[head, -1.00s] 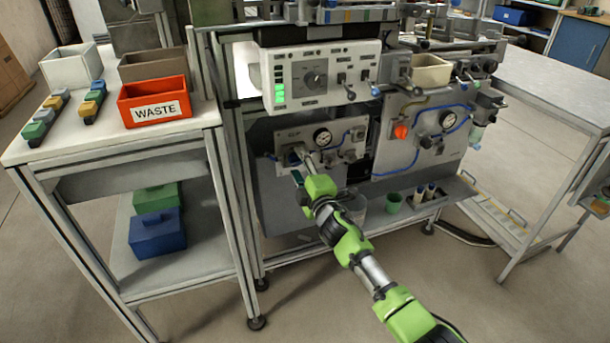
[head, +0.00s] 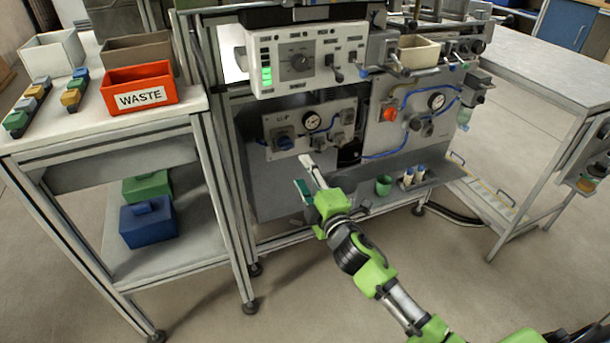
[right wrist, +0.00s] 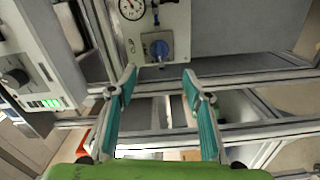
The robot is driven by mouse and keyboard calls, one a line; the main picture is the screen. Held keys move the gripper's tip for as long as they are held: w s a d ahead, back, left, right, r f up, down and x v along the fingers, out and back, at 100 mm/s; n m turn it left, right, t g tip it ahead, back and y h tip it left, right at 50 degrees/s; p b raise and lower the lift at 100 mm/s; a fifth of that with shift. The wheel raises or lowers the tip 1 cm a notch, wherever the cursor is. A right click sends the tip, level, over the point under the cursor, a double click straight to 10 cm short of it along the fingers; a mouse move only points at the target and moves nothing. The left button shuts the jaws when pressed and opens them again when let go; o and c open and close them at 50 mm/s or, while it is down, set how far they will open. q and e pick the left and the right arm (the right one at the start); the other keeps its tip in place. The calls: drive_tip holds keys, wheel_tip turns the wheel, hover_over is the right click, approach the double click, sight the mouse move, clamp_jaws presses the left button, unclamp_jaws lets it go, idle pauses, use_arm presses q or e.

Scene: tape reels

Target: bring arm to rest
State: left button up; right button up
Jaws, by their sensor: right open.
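My right arm (head: 365,265) reaches in from the lower right of the head view. Its gripper (head: 308,175) is in front of the machine's lower panel, apart from it. In the right wrist view the gripper (right wrist: 160,88) shows two teal-padded fingers spread apart with nothing between them. A blue knob (right wrist: 157,48) on the panel lies beyond the fingertips; it also shows in the head view (head: 283,138), above and left of the gripper. My left gripper is not in view.
The machine has a control box (head: 305,60) and gauge panels (head: 420,115). A shelf below it holds a green cup (head: 383,186). A table on the left carries a red WASTE bin (head: 139,88). A grey table (head: 545,80) stands at right. Open floor lies in front.

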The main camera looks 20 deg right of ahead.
idle(0.3)
